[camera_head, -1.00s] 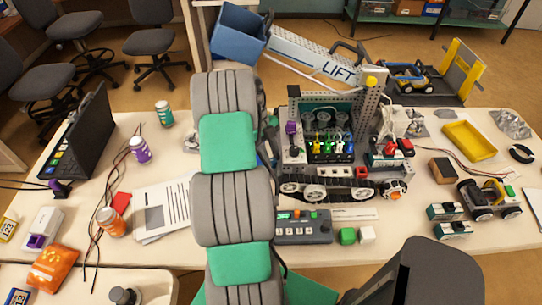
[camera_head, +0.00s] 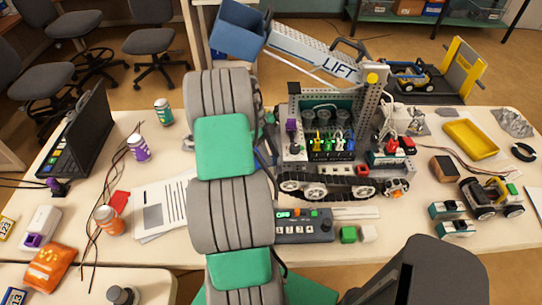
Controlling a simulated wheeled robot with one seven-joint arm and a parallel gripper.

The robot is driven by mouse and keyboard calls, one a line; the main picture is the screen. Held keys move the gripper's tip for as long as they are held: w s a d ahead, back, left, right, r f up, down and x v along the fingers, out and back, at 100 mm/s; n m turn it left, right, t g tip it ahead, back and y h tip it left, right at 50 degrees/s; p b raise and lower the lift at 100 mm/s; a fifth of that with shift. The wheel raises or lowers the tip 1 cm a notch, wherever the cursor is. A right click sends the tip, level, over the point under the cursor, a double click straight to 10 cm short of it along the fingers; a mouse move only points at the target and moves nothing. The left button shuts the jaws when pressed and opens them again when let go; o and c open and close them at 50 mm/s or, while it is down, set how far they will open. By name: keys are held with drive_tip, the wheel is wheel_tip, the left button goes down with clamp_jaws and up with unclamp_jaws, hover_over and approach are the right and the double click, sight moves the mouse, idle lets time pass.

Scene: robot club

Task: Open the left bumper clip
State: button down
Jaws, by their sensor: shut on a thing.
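A tracked robot model stands on the table right of my arm, with a black track (camera_head: 340,188) along its near side. Several coloured connectors (camera_head: 330,143) sit in its open front. A small purple piece (camera_head: 291,125) is on its left post; I cannot tell whether this is the left bumper clip. My grey and green arm runs up the middle of the picture and covers the area left of the model. My gripper's fingertips are hidden behind the arm, so I cannot see what they touch.
Papers (camera_head: 160,212) and an orange jar (camera_head: 109,220) lie left of my arm. A yellow tray (camera_head: 470,139) is at right.

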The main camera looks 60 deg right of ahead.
drive_tip(key=n+h+b, duration=0.1)
drive_tip(key=n, duration=0.1)
drive_tip(key=n+b, duration=0.2)
drive_tip(key=n+h+b, duration=0.1)
drive_tip(key=n, duration=0.1)
drive_tip(key=shift+a+f+h, duration=0.15)
drive_tip(key=shift+a+h, duration=0.1)
drive_tip(key=shift+h, duration=0.05)
drive_tip(key=n+t+b, duration=0.1)
drive_tip(key=n+b, duration=0.1)
drive_tip(key=n, duration=0.1)
drive_tip(key=shift+s+a+n+h, duration=0.1)
drive_tip(key=shift+n+h, duration=0.3)
drive_tip(key=shift+s+n+t+h+b, duration=0.1)
drive_tip(key=shift+n+t+h+b, duration=0.4)
drive_tip(key=shift+n+b, duration=0.7)
drive_tip(key=shift+n, duration=0.4)
drive_tip(key=c, duration=1.4)
unclamp_jaws()
drive_tip(key=shift+a, duration=0.1)
drive_tip(key=v, duration=0.8)
